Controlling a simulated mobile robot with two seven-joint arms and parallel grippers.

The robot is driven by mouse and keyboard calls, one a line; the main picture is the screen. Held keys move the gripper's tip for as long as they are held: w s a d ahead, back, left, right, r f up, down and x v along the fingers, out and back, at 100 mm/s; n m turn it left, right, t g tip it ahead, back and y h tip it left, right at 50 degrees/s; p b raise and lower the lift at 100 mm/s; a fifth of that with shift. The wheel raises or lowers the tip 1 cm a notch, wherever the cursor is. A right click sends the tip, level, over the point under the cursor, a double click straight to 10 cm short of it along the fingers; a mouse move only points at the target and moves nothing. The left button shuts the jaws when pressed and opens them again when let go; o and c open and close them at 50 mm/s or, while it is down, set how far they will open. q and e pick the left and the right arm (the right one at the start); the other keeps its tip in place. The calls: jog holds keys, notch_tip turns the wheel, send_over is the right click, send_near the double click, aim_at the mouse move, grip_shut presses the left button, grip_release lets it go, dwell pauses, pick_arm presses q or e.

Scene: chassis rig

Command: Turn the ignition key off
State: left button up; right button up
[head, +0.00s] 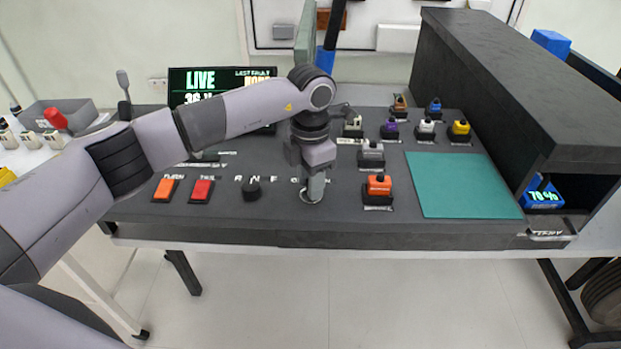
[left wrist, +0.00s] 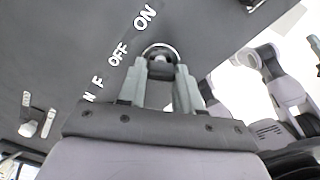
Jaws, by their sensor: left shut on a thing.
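The ignition switch shows as a round silver ring (head: 311,199) on the dark console, right of the black selector knob. In the left wrist view its ring (left wrist: 160,47) surrounds a dark centre, with the printed words OFF and ON beside it. My left gripper (head: 313,196) points down over the switch. Its fingers (left wrist: 162,68) are shut on the ignition key at the ring. The key is mostly hidden between the fingers, so I cannot tell which word it points to. My right gripper is not in view.
The black selector knob (head: 252,189), red button (head: 201,190) and orange button (head: 165,189) stand left of the switch. A screen (head: 221,82) reading LIVE stands behind.

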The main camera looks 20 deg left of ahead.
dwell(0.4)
pick_arm(q)
jog(key=o, duration=1)
jog(key=shift+o, duration=0.2)
jog(key=shift+r, duration=3.6)
